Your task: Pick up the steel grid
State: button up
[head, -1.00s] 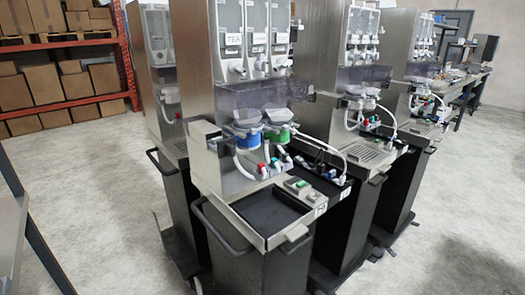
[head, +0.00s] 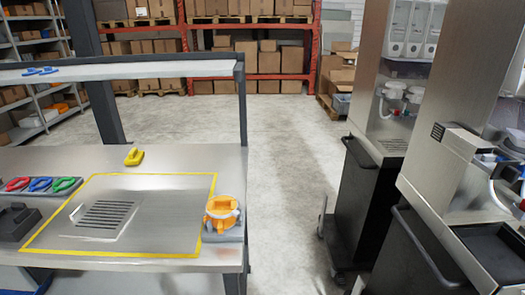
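The steel grid (head: 106,216) lies flat on the steel workbench (head: 150,158) at the left of the head view. It is a light metal plate with dark slots, inside a yellow outlined rectangle (head: 190,176). Nothing covers it. My gripper does not show in the head view.
An orange and white round item (head: 222,212) stands at the bench's right edge. A yellow item (head: 134,156) lies behind the outline; coloured rings (head: 41,184) and a black block (head: 14,222) lie left. Dispenser machines (head: 385,170) stand right. Open floor (head: 290,150) lies between.

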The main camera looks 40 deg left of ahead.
aim_at(103, 218)
jog(key=u, duration=2.4)
jog(key=i+l+u, duration=0.3)
jog(key=l, duration=0.25)
jog(key=i+l+u, duration=0.15)
jog(key=l, duration=0.2)
jog(key=i+l+u, duration=0.15)
jog(key=l, duration=0.15)
